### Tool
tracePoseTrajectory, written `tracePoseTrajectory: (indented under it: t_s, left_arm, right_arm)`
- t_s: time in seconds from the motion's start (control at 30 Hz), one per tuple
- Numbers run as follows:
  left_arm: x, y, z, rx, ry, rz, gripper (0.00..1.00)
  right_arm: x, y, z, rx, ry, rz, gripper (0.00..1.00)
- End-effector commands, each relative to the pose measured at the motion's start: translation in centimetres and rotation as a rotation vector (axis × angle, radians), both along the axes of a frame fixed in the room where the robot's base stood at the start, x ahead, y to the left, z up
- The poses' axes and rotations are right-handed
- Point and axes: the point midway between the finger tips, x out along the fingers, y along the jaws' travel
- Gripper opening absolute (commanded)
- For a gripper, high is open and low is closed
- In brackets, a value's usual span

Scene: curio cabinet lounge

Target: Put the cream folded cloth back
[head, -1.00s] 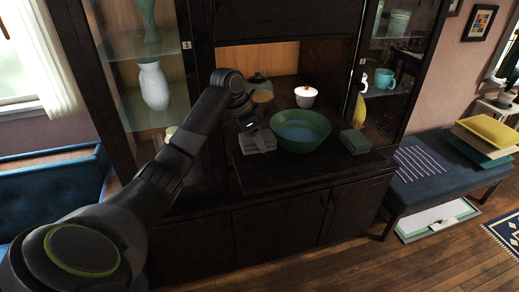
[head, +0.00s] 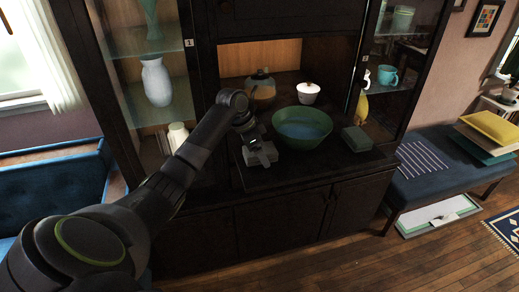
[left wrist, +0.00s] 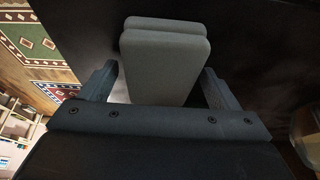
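In the left wrist view a pale grey-cream folded cloth (left wrist: 165,62), two thick layers, lies between the fingers of my left gripper (left wrist: 160,82). The fingers are apart on either side of it, with a gap showing at the left finger; contact on the right side is unclear. In the head view my left gripper (head: 261,155) is low over the dark cabinet counter (head: 290,172), left of the green bowl. There the cloth is hard to tell from the gripper. My right gripper is not in view.
The green bowl (head: 302,127) stands close right of my left gripper. A teapot (head: 260,90) and a white lidded pot (head: 308,93) stand behind. A glass-shelved case with a pale vase (head: 156,82) is at left.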

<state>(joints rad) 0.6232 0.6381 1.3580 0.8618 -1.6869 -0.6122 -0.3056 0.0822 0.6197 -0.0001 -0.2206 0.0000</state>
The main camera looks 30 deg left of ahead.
Motion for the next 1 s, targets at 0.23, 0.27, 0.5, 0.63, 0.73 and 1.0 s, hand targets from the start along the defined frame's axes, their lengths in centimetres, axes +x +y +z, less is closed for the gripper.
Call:
tracePoseTrajectory:
  t_s: [0.23,0.27,0.5,0.63,0.73,1.0]
  left_arm:
    - [0.0,0.0,0.1,0.0,0.0,0.0,0.83]
    - [0.0,0.0,0.2,0.0,0.0,-0.001,0.83]
    - [-0.8,0.9,3.0,0.005,-0.006,0.0,0.83]
    - [-1.7,1.6,5.7,0.005,-0.005,0.001,0.83]
    - [-2.3,2.2,7.6,0.004,-0.005,0.001,0.83]
    - [-3.3,2.9,10.9,0.0,-0.002,-0.001,0.83]
  right_arm:
    - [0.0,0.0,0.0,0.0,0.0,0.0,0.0]
    - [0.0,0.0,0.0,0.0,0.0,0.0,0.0]
    - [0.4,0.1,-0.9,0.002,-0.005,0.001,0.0]
    - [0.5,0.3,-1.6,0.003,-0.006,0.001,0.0]
    - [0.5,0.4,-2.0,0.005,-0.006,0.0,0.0]
    - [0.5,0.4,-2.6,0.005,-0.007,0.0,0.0]
